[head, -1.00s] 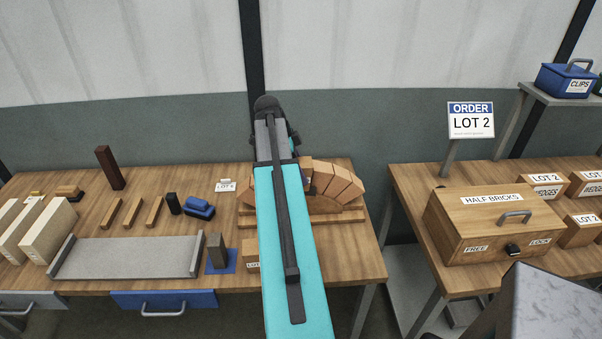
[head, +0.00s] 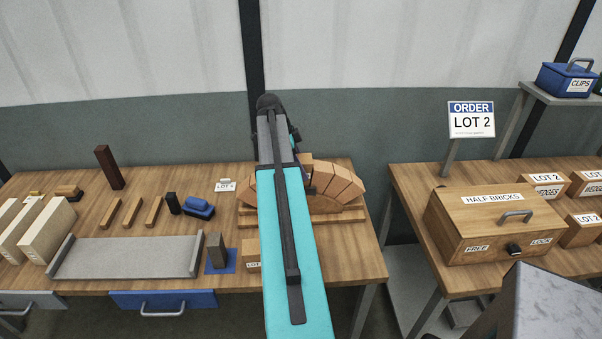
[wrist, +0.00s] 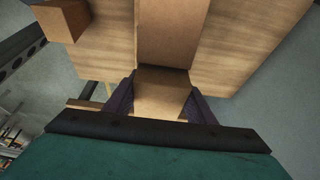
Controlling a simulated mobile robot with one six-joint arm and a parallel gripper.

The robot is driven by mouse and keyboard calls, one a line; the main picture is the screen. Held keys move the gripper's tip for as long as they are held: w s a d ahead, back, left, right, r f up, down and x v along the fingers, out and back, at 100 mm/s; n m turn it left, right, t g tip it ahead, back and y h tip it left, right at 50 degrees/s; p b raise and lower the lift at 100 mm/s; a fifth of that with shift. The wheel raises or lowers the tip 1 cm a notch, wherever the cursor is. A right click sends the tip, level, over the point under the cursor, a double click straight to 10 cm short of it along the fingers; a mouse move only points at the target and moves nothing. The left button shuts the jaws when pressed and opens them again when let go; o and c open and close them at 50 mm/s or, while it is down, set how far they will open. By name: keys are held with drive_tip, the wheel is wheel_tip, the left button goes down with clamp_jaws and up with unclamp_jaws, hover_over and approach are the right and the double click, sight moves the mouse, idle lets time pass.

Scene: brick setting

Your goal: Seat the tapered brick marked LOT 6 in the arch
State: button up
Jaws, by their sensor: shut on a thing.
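My gripper (wrist: 160,105) is shut on a tan tapered brick (wrist: 162,92), with a dark finger on each side of it in the wrist view. No LOT mark shows on the held brick. Wooden faces lie just beyond it, and I cannot tell whether it touches them. In the head view the arch (head: 338,184) of tapered bricks stands on a wooden base (head: 350,214) at the right of the left bench. My arm hides the arch's left part and most of the gripper there.
A dark block stands on a blue pad (head: 221,266). On the right bench are a HALF BRICKS box (head: 470,235) and an ORDER LOT 2 sign (head: 471,121).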

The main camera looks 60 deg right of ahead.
drive_tip(key=shift+f, duration=1.2)
drive_tip(key=shift+f+b, duration=0.15)
drive_tip(key=shift+b, duration=0.2)
drive_tip(key=o, duration=1.3)
drive_tip(key=shift+b+v, duration=1.5)
drive_tip(key=shift+v, duration=4.65)
